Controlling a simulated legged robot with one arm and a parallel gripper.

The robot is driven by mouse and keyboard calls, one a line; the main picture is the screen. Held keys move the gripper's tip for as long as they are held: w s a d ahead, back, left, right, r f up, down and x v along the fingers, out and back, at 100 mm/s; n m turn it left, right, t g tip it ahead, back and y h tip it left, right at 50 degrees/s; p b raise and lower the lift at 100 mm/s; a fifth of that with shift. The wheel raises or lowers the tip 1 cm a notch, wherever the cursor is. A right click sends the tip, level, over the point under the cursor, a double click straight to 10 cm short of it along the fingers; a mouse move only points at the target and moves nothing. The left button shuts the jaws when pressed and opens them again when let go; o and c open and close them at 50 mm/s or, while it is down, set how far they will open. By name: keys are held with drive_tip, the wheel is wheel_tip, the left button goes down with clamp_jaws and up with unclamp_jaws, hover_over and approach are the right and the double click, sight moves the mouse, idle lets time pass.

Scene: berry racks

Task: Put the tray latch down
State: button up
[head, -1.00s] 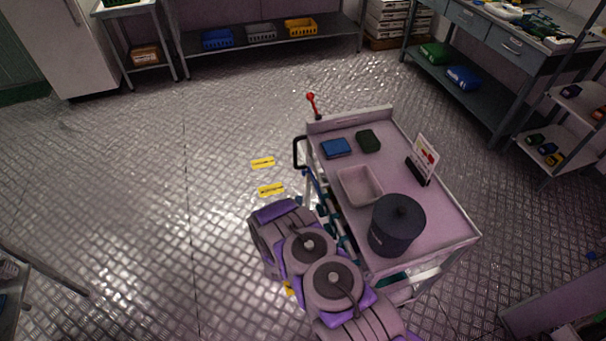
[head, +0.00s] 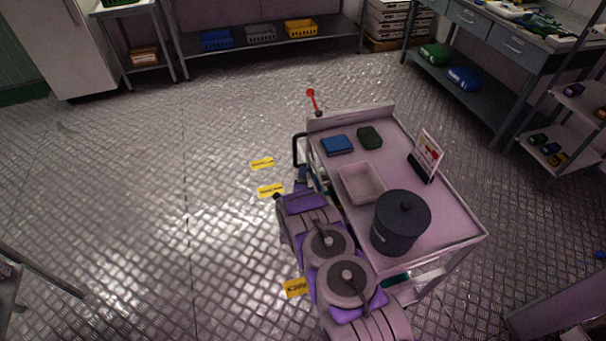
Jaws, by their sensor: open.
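A lever with a red knob (head: 311,97) stands nearly upright at the far left corner of the pinkish cart (head: 447,225). I cannot tell whether this lever is the tray latch; no other latch can be made out. My purple and grey arm reaches along the cart's left side, its far end below the level of the cart top. The arm also covers most of the racks on the cart's left side.
The cart top holds a dark pot (head: 401,222), an empty pale bin (head: 361,183), a blue box (head: 337,146), a dark green box (head: 369,138) and a sign stand (head: 427,156). A black handle (head: 297,150) juts out left. The floor to the left is open.

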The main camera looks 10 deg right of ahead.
drive_tip(key=shift+b+x, duration=0.3)
drive_tip(key=shift+x, duration=1.3)
clamp_jaws()
